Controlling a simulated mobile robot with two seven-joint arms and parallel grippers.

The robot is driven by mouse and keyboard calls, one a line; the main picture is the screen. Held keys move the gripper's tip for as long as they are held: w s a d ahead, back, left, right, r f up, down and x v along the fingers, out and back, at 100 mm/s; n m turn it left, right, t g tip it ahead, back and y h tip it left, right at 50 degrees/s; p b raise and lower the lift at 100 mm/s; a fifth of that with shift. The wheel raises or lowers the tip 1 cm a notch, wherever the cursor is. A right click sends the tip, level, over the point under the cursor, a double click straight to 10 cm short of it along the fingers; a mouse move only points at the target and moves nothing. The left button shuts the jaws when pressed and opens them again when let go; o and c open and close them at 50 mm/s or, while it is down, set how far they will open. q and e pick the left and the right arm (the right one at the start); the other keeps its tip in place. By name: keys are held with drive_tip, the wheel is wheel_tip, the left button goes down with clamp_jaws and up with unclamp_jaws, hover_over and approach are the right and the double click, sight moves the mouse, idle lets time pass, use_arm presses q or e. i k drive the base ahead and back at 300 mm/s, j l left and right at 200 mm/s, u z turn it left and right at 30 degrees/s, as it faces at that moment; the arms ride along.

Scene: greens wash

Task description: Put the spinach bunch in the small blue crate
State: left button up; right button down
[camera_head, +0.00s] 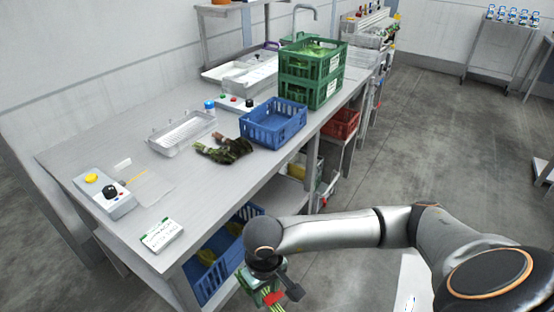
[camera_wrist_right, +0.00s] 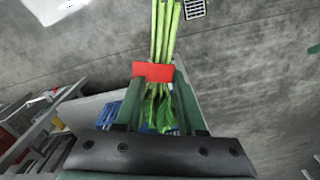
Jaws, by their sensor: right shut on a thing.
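My right gripper (camera_head: 268,291) is low in front of the table, near its front corner, over the floor. It is shut on a green bunch (camera_head: 277,307). In the right wrist view the green bunch (camera_wrist_right: 166,35) has long pale stalks, a red band and leaves between the fingers; I take it as the spinach bunch. The small blue crate (camera_head: 262,133) stands on the table near its right edge, and its inside looks empty. Two dark leafy bunches (camera_head: 228,152) lie on the table beside it. My left gripper is not in view.
Stacked green crates (camera_head: 298,88) with greens stand behind the blue crate. Another blue crate (camera_head: 208,277) with yellowish things sits below. A red crate (camera_head: 341,124) is further back.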

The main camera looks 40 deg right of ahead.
sight(274, 122)
drive_tip(key=i+l+u, duration=0.15)
drive_tip(key=l+u, duration=0.15)
drive_tip(key=l, duration=1.25)
drive_tip(key=l+u, duration=0.3)
drive_tip(key=l, duration=1.25)
